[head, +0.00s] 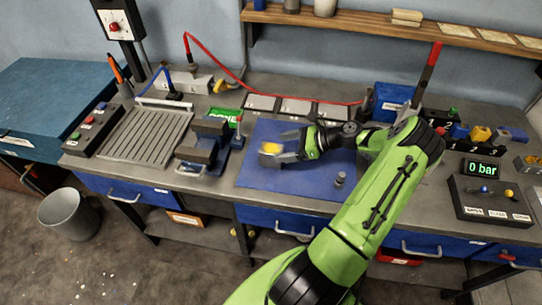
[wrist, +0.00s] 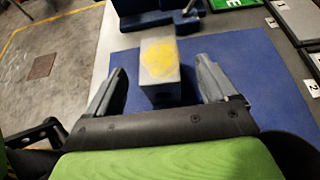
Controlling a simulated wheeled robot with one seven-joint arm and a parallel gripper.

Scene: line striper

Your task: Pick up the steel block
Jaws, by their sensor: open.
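The steel block (wrist: 159,62) is a grey box with a patchy yellow top. It sits on the blue mat (wrist: 228,62), and in the head view its yellow top (head: 271,148) shows at the mat's left part. My gripper (wrist: 160,72) is open. In the wrist view its two fingers stand left and right of the block's near part with a visible gap on each side. The far end of the block reaches out past the fingertips. In the head view my gripper (head: 274,147) comes in from the right; its fingers partly hide the block.
A blue vise (head: 203,143) stands left of the mat, close beyond the block. A small grey cylinder (head: 340,179) stands on the mat (head: 262,182) below my wrist. Numbered grey plates (head: 296,106) and a green sign (head: 224,116) lie behind. The mat's front is clear.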

